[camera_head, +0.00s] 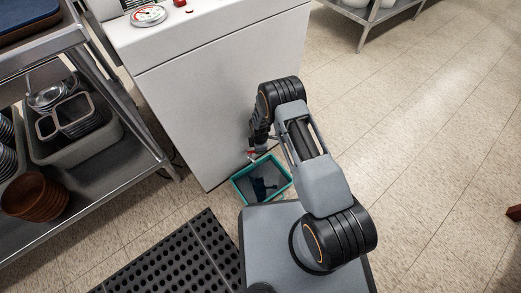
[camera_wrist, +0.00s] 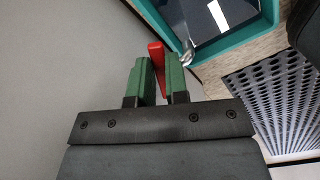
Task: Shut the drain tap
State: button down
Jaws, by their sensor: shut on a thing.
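The drain tap shows a red lever (camera_wrist: 157,62) and a metal spout (camera_wrist: 187,52) in the wrist view. My gripper (camera_wrist: 158,72) has green fingers, one on each side of the red lever, and is shut on it. In the head view a small bit of red tap (camera_head: 252,152) shows low on the white machine (camera_head: 215,95), and my arm hides most of the gripper there. A teal-rimmed tray (camera_head: 245,173) stands on the floor below the tap; its dark inside looks like liquid or a reflection. The tray also shows in the wrist view (camera_wrist: 262,32).
A black perforated mat (camera_head: 170,262) lies on the floor at the front left. A metal rack (camera_head: 95,165) with tubs and brown bowls (camera_head: 35,195) stands at the left.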

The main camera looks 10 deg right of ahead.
dwell(0.4)
jog(key=c, duration=1.1)
grip_release()
notch_tip(320, 180, up, 14)
jog(key=p, duration=0.5)
jog(key=shift+f, duration=0.1)
